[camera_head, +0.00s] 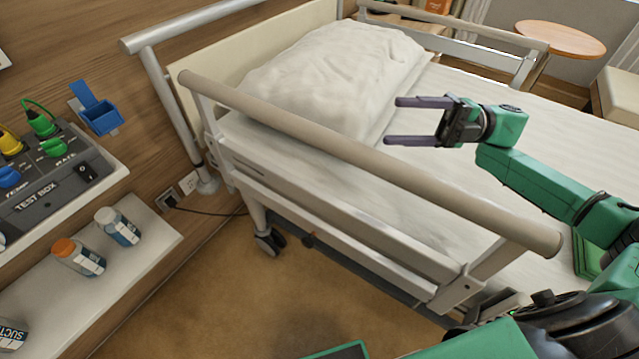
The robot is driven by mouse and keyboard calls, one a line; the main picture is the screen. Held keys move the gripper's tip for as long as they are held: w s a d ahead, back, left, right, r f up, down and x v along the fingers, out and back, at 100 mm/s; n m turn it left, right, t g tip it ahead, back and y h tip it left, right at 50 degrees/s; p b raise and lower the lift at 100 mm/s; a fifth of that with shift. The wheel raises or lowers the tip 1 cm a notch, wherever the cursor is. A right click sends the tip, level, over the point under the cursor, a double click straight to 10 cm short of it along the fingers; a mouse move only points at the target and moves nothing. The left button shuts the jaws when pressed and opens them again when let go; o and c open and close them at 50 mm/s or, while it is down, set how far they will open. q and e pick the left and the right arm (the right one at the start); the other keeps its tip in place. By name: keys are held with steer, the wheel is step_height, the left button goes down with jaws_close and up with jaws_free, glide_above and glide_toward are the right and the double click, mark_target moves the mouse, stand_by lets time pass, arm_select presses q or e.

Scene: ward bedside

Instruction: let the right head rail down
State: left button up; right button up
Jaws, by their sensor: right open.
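The near head rail (370,160) of the bed is up. Its beige top bar runs slantwise from the headboard at upper left to the lower right. Its lower bars (340,235) hang on the bed's near side. My right gripper (395,121) is open and empty, with its two dark fingers pointing left. In the picture it shows beyond the top bar, over the mattress beside the pillow. It looks apart from the rail, though its height is hard to judge. My left gripper is not in view.
A white pillow (325,80) lies by the headboard. The far rail (455,45) is also up. A test box (60,185) and a shelf with bottles (120,228) are on the left wall. The brown floor (220,305) beside the bed looks clear.

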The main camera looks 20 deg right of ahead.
mark_target(319, 138)
steer(key=a, duration=0.4)
steer(key=w+a+p, duration=0.1)
steer(key=a, duration=0.4)
steer(key=a+f+p, duration=0.1)
steer(key=a, duration=0.3)
steer(key=shift+w+a, duration=0.25)
steer(key=shift+a, duration=0.4)
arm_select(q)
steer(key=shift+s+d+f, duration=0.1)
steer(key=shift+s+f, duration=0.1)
arm_select(e)
steer(key=shift+c, duration=0.4)
jaws_close()
steer(key=shift+f, duration=0.1)
